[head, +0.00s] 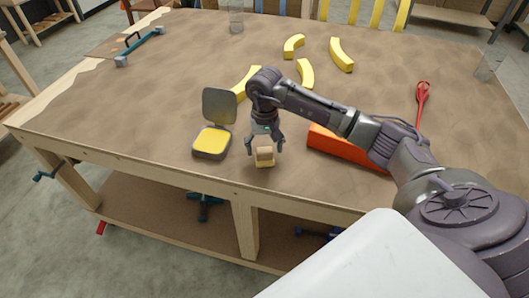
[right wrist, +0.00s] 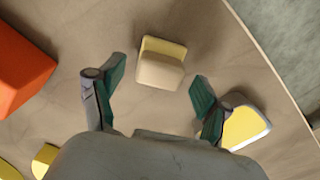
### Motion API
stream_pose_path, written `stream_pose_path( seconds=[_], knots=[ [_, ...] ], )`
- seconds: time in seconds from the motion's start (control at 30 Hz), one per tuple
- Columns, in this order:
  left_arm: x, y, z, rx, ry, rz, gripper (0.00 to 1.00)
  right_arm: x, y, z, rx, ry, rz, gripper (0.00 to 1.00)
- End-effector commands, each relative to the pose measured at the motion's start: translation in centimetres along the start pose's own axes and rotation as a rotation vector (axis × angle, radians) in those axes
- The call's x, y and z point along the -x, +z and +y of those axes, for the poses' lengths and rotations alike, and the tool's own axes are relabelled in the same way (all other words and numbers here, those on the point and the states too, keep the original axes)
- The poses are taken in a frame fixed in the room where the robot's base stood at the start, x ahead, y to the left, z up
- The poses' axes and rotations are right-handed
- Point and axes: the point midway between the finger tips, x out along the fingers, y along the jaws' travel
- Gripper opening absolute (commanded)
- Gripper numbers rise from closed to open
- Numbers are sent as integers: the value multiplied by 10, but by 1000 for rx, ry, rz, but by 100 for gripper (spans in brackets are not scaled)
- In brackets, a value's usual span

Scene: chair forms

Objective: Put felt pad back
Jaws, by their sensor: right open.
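A small block, tan on top with a yellow part at its base, sits on the table near the front edge; I take it as the felt pad (head: 264,158). In the right wrist view it lies (right wrist: 160,72) ahead of the fingertips, between their lines. My right gripper (head: 266,147) is open and empty, pointing down just above and behind the block; it also shows in the right wrist view (right wrist: 158,84). A grey open case (head: 219,106) with a raised lid and a yellow inside stands left of the gripper. My left gripper is not in view.
A long orange-red block (head: 345,147) lies right of the gripper, under my arm. Several yellow curved pieces (head: 341,55) lie farther back. A red spoon-like tool (head: 422,100) lies at right. The front table edge is close to the block. Bare table (head: 120,105) is free at left.

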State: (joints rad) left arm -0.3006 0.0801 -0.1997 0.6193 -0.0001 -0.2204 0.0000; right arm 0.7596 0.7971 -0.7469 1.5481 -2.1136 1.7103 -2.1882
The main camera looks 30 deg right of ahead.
Motion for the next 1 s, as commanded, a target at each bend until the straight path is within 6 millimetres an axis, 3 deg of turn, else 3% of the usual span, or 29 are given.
stream_pose_path(
  seconds=[0.3, 0.5, 0.9, 1.0],
  knots=[
    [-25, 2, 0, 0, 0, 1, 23, 67, -1, 0, 1, -2, 6, 76],
    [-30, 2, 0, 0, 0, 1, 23, 92, 0, 0, 1, -1, 2, 76],
    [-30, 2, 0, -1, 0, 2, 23, 98, 0, 0, 1, -1, -1, 76],
    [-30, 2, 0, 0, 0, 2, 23, 92, 6, -14, 0, -47, -12, 76]
  ],
)
